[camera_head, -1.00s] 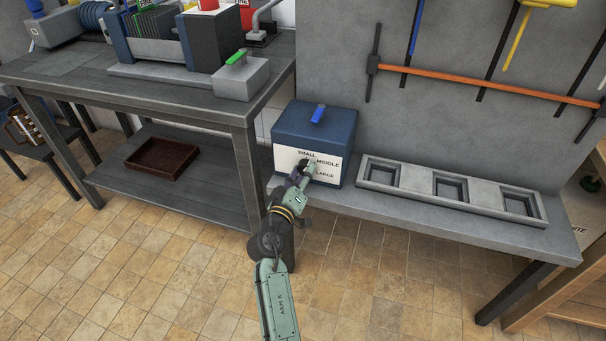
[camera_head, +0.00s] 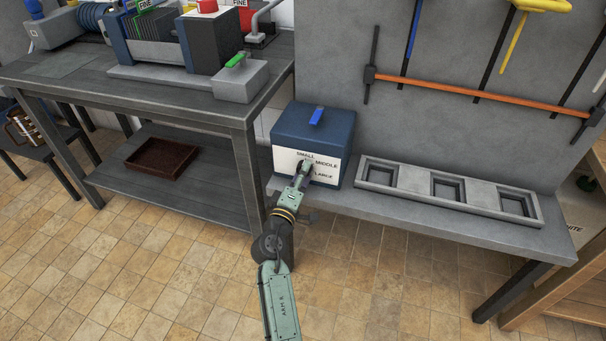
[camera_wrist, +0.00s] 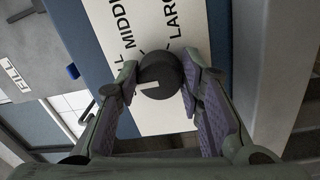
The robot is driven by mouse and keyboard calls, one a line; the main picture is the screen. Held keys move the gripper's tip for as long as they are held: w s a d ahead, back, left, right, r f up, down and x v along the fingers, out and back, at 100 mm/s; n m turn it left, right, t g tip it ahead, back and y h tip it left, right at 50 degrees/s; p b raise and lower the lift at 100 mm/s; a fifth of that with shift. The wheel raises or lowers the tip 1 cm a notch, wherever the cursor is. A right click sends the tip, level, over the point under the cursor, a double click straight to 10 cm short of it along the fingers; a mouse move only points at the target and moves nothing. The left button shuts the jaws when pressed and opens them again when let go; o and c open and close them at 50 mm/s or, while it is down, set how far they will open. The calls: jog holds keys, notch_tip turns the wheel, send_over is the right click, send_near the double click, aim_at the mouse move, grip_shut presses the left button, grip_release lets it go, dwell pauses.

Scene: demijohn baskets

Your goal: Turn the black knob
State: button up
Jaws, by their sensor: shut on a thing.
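The black knob (camera_wrist: 161,70) is round with a white mark. It sits on the white label plate (camera_wrist: 125,35) of a blue box (camera_head: 300,125). The plate reads SMALL, MIDDLE and LARGE around the knob. In the wrist view, my gripper (camera_wrist: 161,65) has one finger on each side of the knob and is shut on it. In the head view, my gripper (camera_head: 304,168) reaches the front of the box and covers most of the knob. I cannot tell exactly which word the knob points at.
The blue box has a blue handle (camera_head: 316,116) on top and stands on a grey bench (camera_head: 450,230). A grey tray with recesses (camera_head: 405,178) lies to its right. A dark workbench (camera_head: 150,100) stands to its left. Tiled floor in front is free.

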jog(key=shift+r, duration=0.1)
jog(key=o, duration=1.2)
jog(key=shift+c, duration=0.2)
jog(key=v, duration=1.2)
